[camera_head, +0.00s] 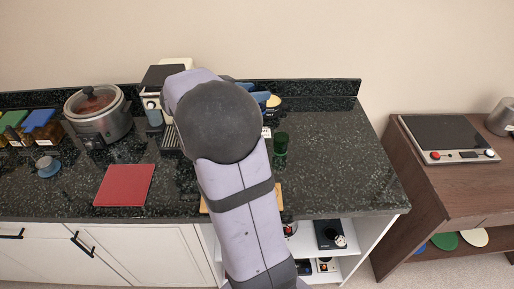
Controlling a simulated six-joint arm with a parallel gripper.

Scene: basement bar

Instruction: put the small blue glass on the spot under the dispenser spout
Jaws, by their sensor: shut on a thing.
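My arm covers the middle of the view, and my gripper is hidden behind it. A machine with a dark top and pale front (153,105), likely the dispenser, stands at the back of the counter, partly covered by my arm. I cannot pick out the small blue glass for sure. Blue items (258,98) show just right of my arm at the back, too covered to identify. A small blue-grey round object (48,166) sits at the left of the counter.
A green glass (280,143) stands right of my arm. A red mat (124,185), a lidded steel cooker (100,114) and blue- and green-lidded containers (42,127) are at left. The dark counter's right side (335,165) is clear. A brown cabinet (425,175) bears a hotplate.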

